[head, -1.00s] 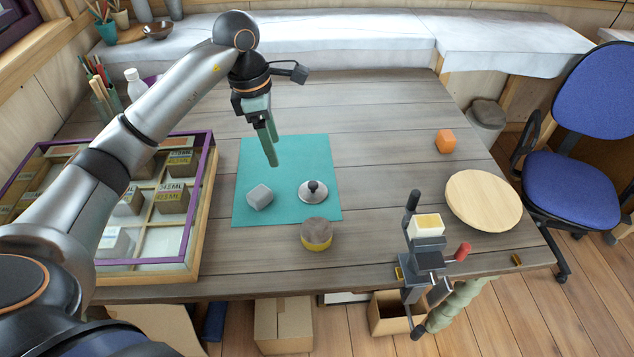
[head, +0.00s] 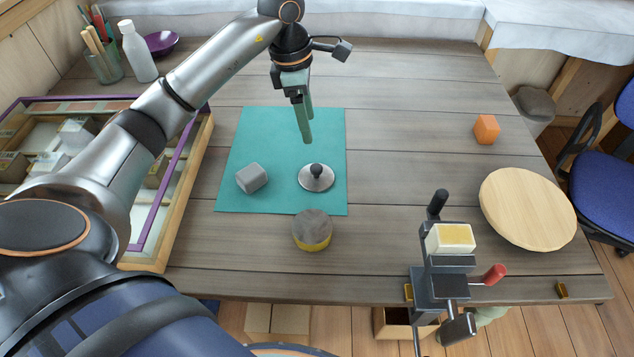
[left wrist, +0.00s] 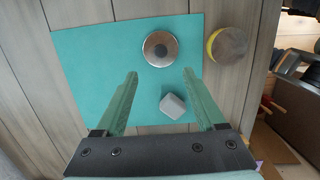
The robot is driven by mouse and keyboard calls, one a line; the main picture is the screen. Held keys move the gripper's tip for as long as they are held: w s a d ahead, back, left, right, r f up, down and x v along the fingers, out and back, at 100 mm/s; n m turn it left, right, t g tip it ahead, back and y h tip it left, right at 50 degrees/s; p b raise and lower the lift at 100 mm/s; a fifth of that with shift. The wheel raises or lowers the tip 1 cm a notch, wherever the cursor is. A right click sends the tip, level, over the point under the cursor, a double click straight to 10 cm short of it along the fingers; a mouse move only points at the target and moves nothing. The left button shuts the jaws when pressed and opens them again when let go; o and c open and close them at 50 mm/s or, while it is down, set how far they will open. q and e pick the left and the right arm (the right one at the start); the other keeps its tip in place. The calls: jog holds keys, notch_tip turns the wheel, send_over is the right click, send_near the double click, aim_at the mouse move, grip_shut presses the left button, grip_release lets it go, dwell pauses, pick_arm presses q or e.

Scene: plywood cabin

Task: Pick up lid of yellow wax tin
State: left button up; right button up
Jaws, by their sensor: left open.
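The yellow wax tin (head: 312,234) stands upright on the wooden table just in front of the teal mat. Its side is yellow and its top grey-brown; it also shows in the left wrist view (left wrist: 228,46). A round silver lid with a dark knob (head: 316,178) lies flat on the mat, behind the tin; it also shows in the left wrist view (left wrist: 160,49). My left gripper (head: 306,140) is open and empty, pointing down above the mat behind the lid. In the left wrist view its fingertips (left wrist: 160,74) are apart, with the lid beyond them. My right gripper is not seen.
A grey block (head: 252,178) lies on the teal mat (head: 270,130), left of the lid. A dark clamp device (head: 440,285) stands at the front edge, near a round wooden board (head: 528,208). An orange block (head: 487,129) is at right. A divided case (head: 165,225) is at left.

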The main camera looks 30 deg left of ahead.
aim_at(316, 167)
pick_arm(q)
jog(key=f, duration=0.4)
jog(key=d+f, duration=0.1)
jog(key=f, duration=0.7)
jog(key=shift+w+d+f+p, duration=0.2)
jog(key=shift+w+f+p, duration=0.05)
jog(key=shift+w+p, duration=0.15)
grip_shut()
